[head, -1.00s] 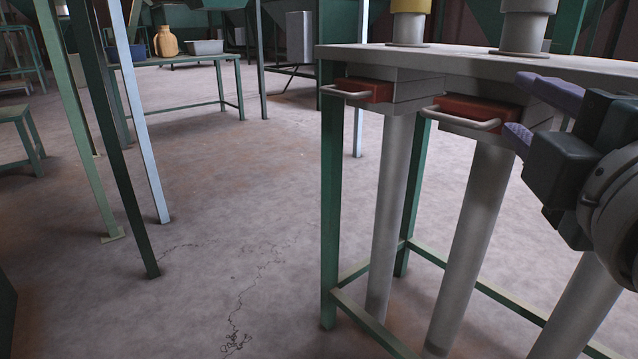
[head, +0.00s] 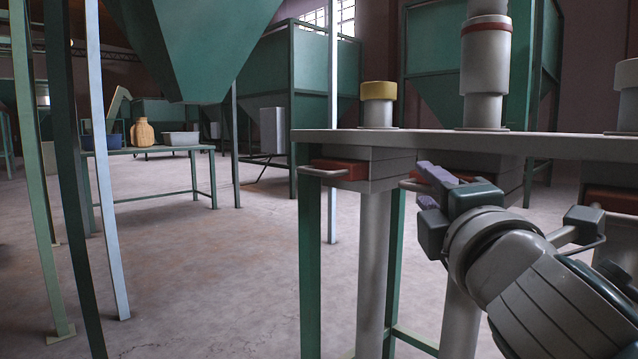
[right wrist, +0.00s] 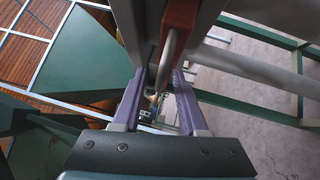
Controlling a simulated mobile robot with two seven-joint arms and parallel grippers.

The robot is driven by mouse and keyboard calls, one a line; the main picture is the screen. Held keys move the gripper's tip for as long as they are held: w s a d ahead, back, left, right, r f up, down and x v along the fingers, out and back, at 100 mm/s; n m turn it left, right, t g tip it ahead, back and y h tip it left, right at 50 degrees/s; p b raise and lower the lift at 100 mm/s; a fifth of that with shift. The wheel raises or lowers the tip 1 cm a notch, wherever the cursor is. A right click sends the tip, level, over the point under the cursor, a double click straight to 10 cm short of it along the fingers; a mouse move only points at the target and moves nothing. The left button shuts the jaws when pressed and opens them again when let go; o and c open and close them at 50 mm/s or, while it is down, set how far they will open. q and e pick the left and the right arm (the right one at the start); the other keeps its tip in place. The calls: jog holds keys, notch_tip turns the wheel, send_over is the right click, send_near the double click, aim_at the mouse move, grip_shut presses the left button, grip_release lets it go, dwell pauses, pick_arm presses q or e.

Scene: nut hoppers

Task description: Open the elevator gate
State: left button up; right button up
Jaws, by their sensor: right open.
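Several red slide gates with pale bar handles sit under the grey tabletop; nothing visible marks which is the elevator gate. In the head view, the left gate (head: 345,168) has its handle (head: 320,173) toward the left. My right gripper (head: 428,188) is at the second gate's handle (head: 408,185), and hides most of that gate. In the right wrist view, the handle (right wrist: 166,62) and red gate (right wrist: 180,22) show between and just beyond the open purple fingers (right wrist: 158,100). I cannot tell whether they touch. My left gripper is out of view.
The grey tabletop (head: 400,136) on green legs carries pipe stubs, one with a yellow collar (head: 378,91). Another red gate (head: 612,199) is at the far right. A green bench (head: 160,150) with a jug and bins stands back left. The floor (head: 250,270) between is clear.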

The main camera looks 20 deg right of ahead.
jog(key=shift+w+d, duration=0.1)
jog(key=shift+w, duration=0.1)
grip_shut()
dwell(1.4)
